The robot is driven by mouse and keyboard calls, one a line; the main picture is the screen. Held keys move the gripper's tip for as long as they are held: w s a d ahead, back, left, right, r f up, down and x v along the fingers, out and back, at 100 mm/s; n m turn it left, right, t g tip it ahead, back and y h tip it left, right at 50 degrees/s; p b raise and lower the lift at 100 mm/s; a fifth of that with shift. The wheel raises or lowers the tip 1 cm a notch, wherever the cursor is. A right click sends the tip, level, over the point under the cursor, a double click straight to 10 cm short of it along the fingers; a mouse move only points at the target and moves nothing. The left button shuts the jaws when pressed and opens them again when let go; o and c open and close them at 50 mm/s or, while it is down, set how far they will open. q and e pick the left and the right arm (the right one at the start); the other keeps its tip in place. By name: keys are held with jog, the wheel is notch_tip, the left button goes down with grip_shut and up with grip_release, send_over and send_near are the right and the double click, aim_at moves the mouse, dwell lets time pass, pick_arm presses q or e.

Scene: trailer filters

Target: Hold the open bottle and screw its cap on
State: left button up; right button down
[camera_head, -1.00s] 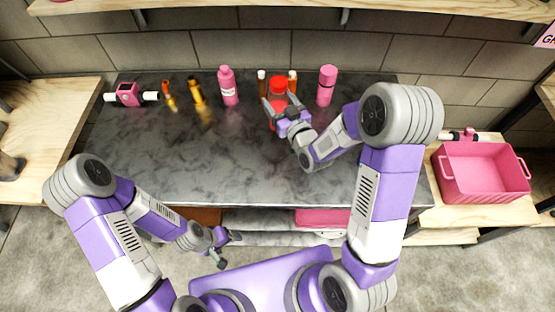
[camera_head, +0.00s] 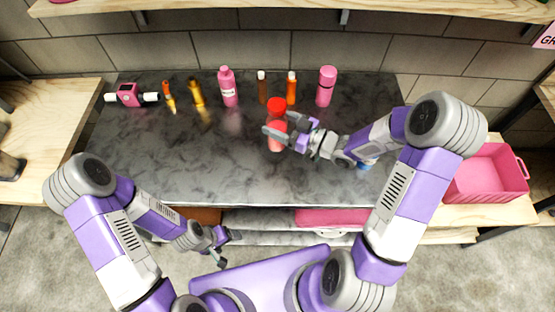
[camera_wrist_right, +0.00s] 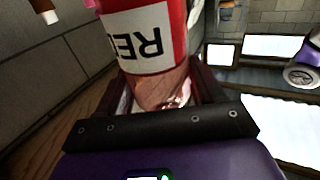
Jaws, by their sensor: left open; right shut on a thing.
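A red bottle (camera_head: 277,142) with a white lettered label stands roughly upright around the middle of the counter. My right gripper (camera_head: 277,133) reaches it from the right and is shut on its body. The label and red body of the bottle (camera_wrist_right: 150,40) fill the upper middle of the right wrist view; its top is cut off there. I cannot tell whether the bottle's red top is a cap or the open rim. No loose cap can be clearly made out. My left gripper (camera_head: 220,246) is open and empty, low in front of the counter's front edge.
On the dark counter (camera_head: 150,160), a row stands at the back: a pink bottle (camera_head: 228,88), another pink bottle (camera_head: 327,87) and several small brown, orange and amber bottles. A small blue thing (camera_head: 365,164) shows partly behind my right arm. A pink crate (camera_head: 487,190) stands right.

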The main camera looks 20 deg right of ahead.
aim_at(285, 146)
notch_tip(285, 146, down, 6)
jog(key=shift+f+b, duration=0.1)
jog(key=shift+b, duration=0.55)
jog(key=shift+f+b, duration=0.4)
jog(key=shift+f, duration=1.55)
jog(key=shift+r, duration=0.1)
jog(key=c, duration=0.6)
grip_release()
jog(key=shift+f, duration=0.3)
jog(key=o, duration=0.5)
jog(key=shift+r, duration=0.1)
jog(key=shift+c, duration=0.2)
